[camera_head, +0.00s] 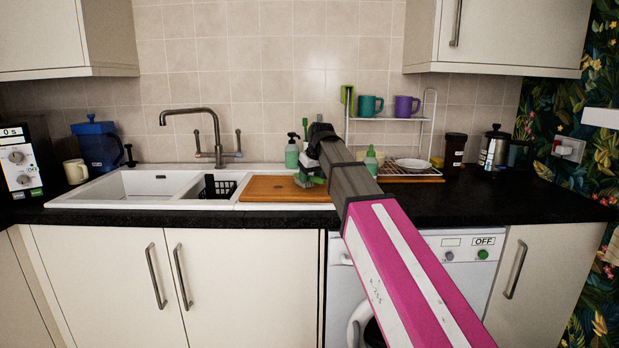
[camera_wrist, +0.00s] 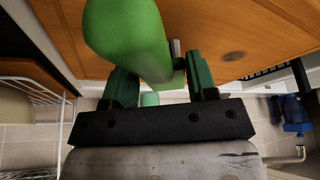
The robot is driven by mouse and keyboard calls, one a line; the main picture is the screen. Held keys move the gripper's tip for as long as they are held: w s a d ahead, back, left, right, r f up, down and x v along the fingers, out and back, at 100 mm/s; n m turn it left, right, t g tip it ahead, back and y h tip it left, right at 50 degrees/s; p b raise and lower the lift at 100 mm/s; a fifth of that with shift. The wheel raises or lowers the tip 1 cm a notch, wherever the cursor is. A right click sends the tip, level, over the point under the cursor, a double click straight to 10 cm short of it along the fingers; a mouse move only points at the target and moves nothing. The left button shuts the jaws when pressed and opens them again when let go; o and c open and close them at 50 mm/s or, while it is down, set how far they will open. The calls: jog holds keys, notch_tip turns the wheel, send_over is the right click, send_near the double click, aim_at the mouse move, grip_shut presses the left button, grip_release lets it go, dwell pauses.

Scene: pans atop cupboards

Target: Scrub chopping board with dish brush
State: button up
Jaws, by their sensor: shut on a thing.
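The wooden chopping board (camera_head: 270,189) lies flat on the right part of the white sink unit. It also fills much of the upper part of the wrist view (camera_wrist: 235,25). My gripper (camera_head: 312,168) is above the board's right end, partly hidden by my arm. In the wrist view my gripper (camera_wrist: 163,80) is shut on the green dish brush (camera_wrist: 130,38), which sits between its two dark green finger pads. I cannot tell whether the brush touches the board.
A tap (camera_head: 215,140) and a black basket (camera_head: 218,188) are left of the board. A soap bottle (camera_head: 292,152) stands behind it. To the right are a white rack (camera_head: 400,119) with mugs, another bottle (camera_head: 371,161), a cafetiere (camera_head: 493,148) and clear black worktop (camera_head: 450,200).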

jog(key=shift+s+a+r, duration=0.1)
jog(key=shift+a, duration=2.3)
jog(key=shift+s+a, duration=0.1)
jog(key=shift+a, duration=2.25)
jog(key=shift+d+f, duration=0.2)
jog(key=shift+d, duration=2.7)
jog(key=shift+w+d+r, duration=0.1)
jog(key=shift+d, duration=1.55)
jog(key=shift+w+d+r, duration=0.1)
jog(key=shift+d, duration=0.25)
jog(key=shift+a, duration=2.75)
jog(key=shift+s+a+f, duration=0.1)
jog(key=shift+s+a, duration=0.05)
jog(key=shift+a, duration=1)
jog(key=shift+s+a+f, duration=0.1)
jog(key=shift+s+a, duration=0.05)
jog(key=shift+a, duration=0.95)
jog(key=shift+w+d+r, duration=0.15)
jog(key=shift+d, duration=2.2)
jog(key=shift+w+d, duration=0.15)
jog(key=shift+d, duration=2.55)
